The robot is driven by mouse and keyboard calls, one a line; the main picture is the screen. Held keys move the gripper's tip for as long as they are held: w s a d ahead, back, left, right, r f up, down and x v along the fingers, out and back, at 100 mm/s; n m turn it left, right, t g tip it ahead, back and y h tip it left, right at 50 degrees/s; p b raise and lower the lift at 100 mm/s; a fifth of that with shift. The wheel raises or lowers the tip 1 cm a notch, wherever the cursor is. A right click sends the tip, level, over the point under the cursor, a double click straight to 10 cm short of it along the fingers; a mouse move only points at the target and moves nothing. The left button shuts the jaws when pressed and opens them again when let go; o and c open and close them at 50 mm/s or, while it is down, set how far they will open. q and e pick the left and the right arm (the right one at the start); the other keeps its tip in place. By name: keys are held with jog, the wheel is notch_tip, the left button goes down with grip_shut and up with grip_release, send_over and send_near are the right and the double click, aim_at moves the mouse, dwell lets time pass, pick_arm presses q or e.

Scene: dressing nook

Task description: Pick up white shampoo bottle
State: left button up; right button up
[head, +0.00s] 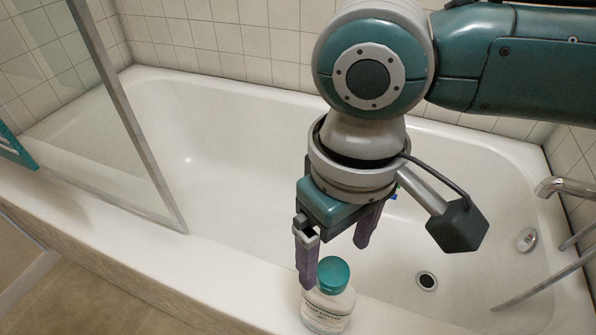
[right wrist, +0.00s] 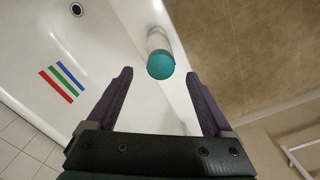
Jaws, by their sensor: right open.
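The white shampoo bottle (head: 328,306) has a teal cap and dark lettering on its label. It stands upright on the tub's front rim, at the bottom of the head view. My right gripper (head: 334,267) is open and empty, pointing down just above and behind the bottle. One finger overlaps the bottle's left edge in the head view. In the right wrist view the bottle (right wrist: 157,40) shows cap-first beyond the open fingertips (right wrist: 160,73), roughly centred between them. I see no contact.
The white bathtub (head: 230,150) has a drain (head: 427,281) and a tap (head: 562,187) at the right. A framed glass screen (head: 130,110) stands on the rim at the left. Red, green and blue stripes (right wrist: 62,82) show in the tub. Tiled floor (right wrist: 245,45) lies outside.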

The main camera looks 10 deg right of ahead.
aim_at(334, 271)
notch_tip(334, 271, down, 5)
jog(key=shift+s+r+b, duration=0.1)
jog(key=shift+s+b, duration=0.05)
jog(key=shift+b, duration=0.9)
jog(key=shift+f, duration=0.35)
jog(key=c, duration=1.2)
grip_shut()
